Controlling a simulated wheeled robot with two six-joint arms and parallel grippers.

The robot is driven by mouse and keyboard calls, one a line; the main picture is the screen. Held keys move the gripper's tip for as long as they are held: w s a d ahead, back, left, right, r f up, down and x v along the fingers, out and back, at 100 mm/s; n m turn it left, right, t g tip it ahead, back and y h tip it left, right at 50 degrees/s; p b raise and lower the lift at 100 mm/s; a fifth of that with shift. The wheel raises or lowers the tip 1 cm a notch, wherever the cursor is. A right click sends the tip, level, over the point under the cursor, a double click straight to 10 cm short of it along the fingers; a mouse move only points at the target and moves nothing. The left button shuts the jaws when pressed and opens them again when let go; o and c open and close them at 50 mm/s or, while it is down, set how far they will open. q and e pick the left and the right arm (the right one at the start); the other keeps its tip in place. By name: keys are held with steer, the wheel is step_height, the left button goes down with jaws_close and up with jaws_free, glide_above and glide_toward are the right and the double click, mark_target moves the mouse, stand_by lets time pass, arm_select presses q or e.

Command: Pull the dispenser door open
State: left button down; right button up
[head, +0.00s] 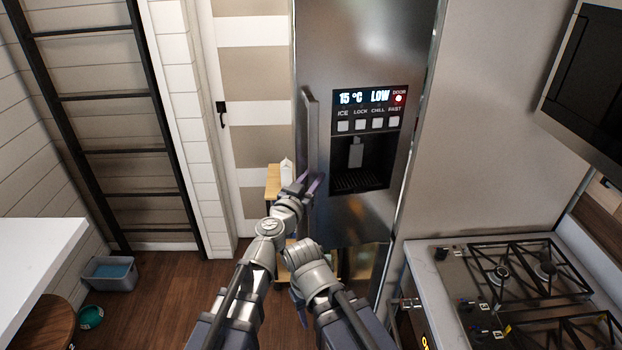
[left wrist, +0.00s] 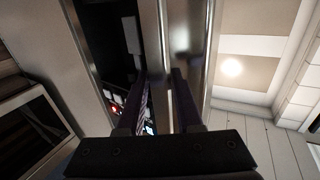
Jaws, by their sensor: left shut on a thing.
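The steel dispenser door (head: 365,45) is tall, with a dark ice and water recess (head: 372,160) and a lit panel (head: 367,108) reading 15 °C and LOW. A red lamp is lit under the word DOOR. A vertical bar handle (head: 311,125) runs along the door's left edge. My left gripper (head: 312,184) is shut on the handle near its lower end. In the left wrist view its dark fingers (left wrist: 163,100) stand on either side of the handle bar (left wrist: 165,45). My right arm is folded low beside the left one; its fingers are mostly hidden.
A small wooden stand (head: 273,180) with a white carton (head: 287,170) is behind my left gripper. A gas hob (head: 520,280) on a counter is at the right. A white counter (head: 35,260), a grey bin (head: 110,272) and a ladder (head: 110,97) are left. Wooden floor shows between.

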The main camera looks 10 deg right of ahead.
arm_select(q)
steer(key=shift+d, duration=0.3)
steer(key=c, duration=1)
jaws_free()
steer(key=o, duration=0.4)
steer(key=shift+d, duration=0.15)
arm_select(e)
steer(key=shift+d, duration=0.15)
arm_select(q)
steer(key=shift+a, duration=0.2)
steer(key=shift+s+a, duration=0.3)
steer(key=shift+s, duration=0.15)
steer(key=v, duration=0.6)
steer(key=shift+s+a, duration=0.15)
steer(key=shift+s, duration=0.15)
arm_select(e)
steer(key=shift+s+a, duration=0.25)
steer(key=shift+s, duration=0.5)
